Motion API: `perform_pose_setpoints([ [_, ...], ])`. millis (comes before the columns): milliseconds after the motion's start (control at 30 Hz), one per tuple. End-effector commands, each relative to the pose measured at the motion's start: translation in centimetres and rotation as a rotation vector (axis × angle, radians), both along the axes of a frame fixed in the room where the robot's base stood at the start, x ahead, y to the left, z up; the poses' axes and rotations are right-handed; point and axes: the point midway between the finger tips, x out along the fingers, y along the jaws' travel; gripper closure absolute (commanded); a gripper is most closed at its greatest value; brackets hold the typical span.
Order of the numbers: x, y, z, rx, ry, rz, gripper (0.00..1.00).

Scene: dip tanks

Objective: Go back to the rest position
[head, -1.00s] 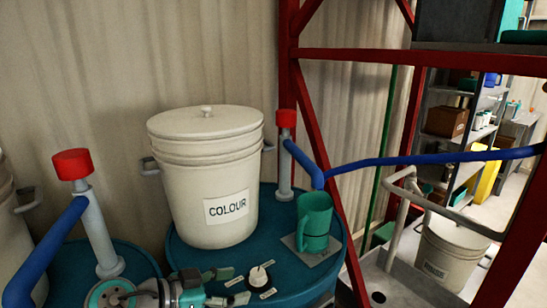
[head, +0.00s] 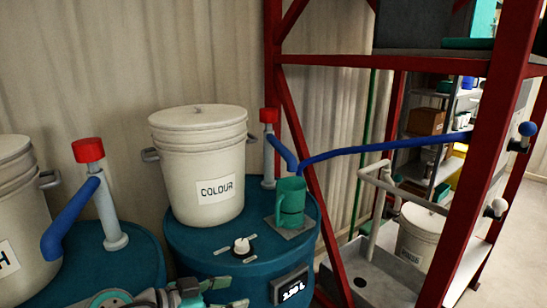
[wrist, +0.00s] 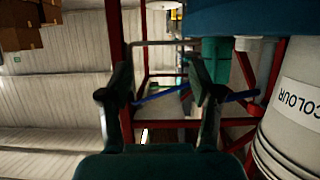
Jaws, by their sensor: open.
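My gripper (wrist: 163,85) shows in the wrist view with its two fingers apart and nothing between them. In the head view my gripper (head: 225,293) is low at the bottom edge, in front of the blue-green drum, partly cut off by the frame. The white lidded COLOUR bucket (head: 200,165) stands on that drum, and its side also shows at the right of the wrist view (wrist: 290,110). A green jug (head: 290,200) stands upright on a grey plate (head: 291,229) beside the bucket, apart from my gripper.
A knob (head: 242,246) and a display (head: 290,286) are on the drum (head: 200,257). Red-capped pipes with blue spouts (head: 107,205) rise at the left and behind. A red rack frame (head: 455,190) and a sink (head: 375,278) stand right. Another bucket (head: 18,230) stands far left.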

Motion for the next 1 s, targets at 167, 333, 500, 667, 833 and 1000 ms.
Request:
perform_pose_setpoints([
  [167, 0.5, -1.1, -1.8, -0.024, 0.02, 0.035, 0.37],
  [333, 1.1, -2.5, -3.9, -0.051, 0.045, 0.085, 0.37],
  [500, 1.7, -4.4, -6.9, -0.086, 0.082, 0.153, 0.37],
  [667, 1.9, -7.0, -10.9, -0.127, 0.129, 0.246, 0.37],
  [833, 1.3, -10.9, -16.8, -0.173, 0.197, 0.386, 0.37],
  [1000, -0.6, -14.4, -22.0, -0.2, 0.254, 0.528, 0.37],
])
